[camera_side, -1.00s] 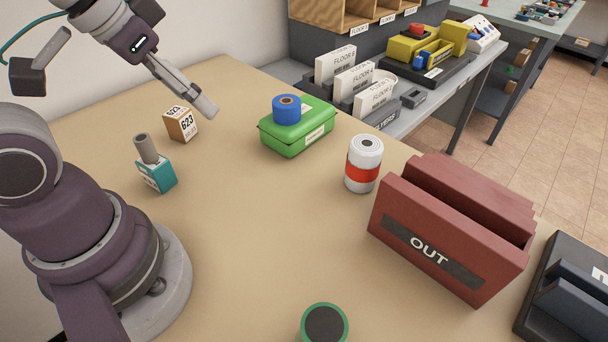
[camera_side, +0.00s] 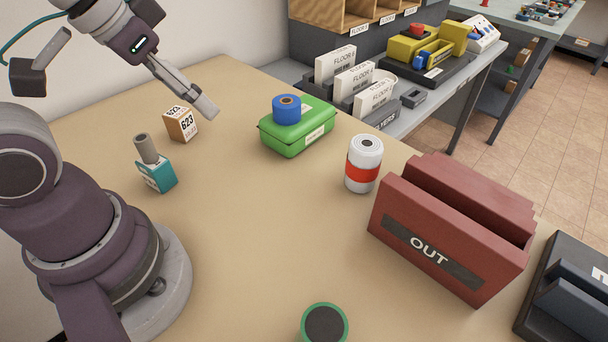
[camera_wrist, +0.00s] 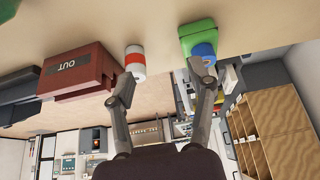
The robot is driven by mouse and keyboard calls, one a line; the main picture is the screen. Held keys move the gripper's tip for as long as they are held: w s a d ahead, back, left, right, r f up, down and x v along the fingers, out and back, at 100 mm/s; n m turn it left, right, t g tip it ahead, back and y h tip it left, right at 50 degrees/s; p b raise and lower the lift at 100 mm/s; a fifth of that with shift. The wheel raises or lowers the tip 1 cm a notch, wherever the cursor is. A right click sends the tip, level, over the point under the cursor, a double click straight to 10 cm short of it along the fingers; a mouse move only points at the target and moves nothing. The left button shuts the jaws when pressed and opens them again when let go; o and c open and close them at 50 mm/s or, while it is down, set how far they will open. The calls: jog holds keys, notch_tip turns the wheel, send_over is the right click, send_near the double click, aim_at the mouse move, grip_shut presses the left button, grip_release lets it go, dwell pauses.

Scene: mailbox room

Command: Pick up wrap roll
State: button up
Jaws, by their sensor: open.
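A white roll with a red band (camera_side: 363,173) stands upright on the table, left of the red OUT box; it is probably the wrap roll. It also shows in the wrist view (camera_wrist: 135,55), beyond the tip of the left finger. A blue roll (camera_side: 287,110) sits on a green case (camera_side: 297,135); in the wrist view this blue roll (camera_wrist: 203,50) is beyond the right finger, partly covered by it. My gripper (camera_side: 207,108) is open and empty above the back left of the table, apart from both rolls. In the wrist view its fingers (camera_wrist: 160,74) are spread wide.
A box marked 623 (camera_side: 181,125) and a teal box (camera_side: 157,176) with a grey cylinder stand at the left. The red OUT box (camera_side: 440,235) is at the right. A green-rimmed round object (camera_side: 324,325) is at the front. The table's middle is clear.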

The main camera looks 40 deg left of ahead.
jog(key=o, duration=0.3)
jog(key=shift+o, duration=0.2)
